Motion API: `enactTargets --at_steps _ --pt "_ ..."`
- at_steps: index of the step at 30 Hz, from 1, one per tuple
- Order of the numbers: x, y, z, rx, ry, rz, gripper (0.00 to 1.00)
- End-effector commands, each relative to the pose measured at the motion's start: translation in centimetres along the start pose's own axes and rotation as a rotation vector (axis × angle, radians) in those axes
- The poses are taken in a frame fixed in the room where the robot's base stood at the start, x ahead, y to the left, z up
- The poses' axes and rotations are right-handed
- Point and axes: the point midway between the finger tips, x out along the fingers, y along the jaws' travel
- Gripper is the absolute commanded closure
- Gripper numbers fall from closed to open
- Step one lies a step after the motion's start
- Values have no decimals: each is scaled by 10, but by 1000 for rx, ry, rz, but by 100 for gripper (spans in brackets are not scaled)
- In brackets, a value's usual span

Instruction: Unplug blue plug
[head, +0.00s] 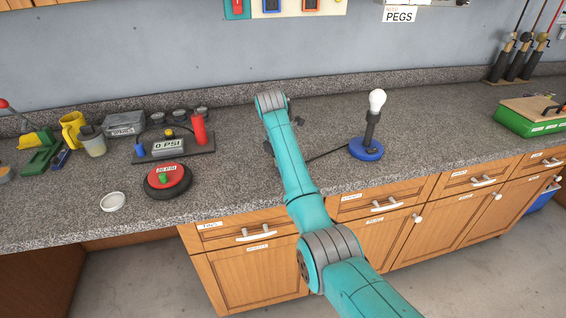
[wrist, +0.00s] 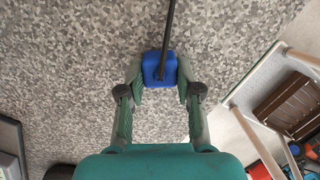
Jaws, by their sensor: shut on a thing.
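The blue plug (wrist: 156,68) sits between the fingertips of my gripper (wrist: 159,76) in the wrist view, with a black cable running from it to the top of the picture. The gripper is shut on it. Speckled grey stone lies behind the plug, and no socket shows around it. In the head view my arm hides the plug and most of the gripper. A lamp with a blue base (head: 366,149) and a white bulb (head: 377,100) stands upright on the counter. Its black cord runs left behind my arm. A panel with red, blue and orange outlets (head: 284,10) is on the wall.
The stone counter (head: 250,185) is clear around my arm. To the left are a gauge stand (head: 170,146), a red round device (head: 167,177) and a white dish (head: 113,201). A green box (head: 528,122) stands at the right.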

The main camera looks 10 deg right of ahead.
Motion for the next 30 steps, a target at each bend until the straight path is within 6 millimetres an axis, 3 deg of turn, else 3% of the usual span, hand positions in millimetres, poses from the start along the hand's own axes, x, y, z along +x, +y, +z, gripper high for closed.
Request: enactTargets --at_steps 1,2,5,17,30 --pt "0 0 0 0 0 0 100" --pt "0 0 0 0 0 0 63" --pt "0 0 0 0 0 0 38" --pt "-5 0 0 0 0 0 37" --pt "-65 1 0 0 -1 2 37"
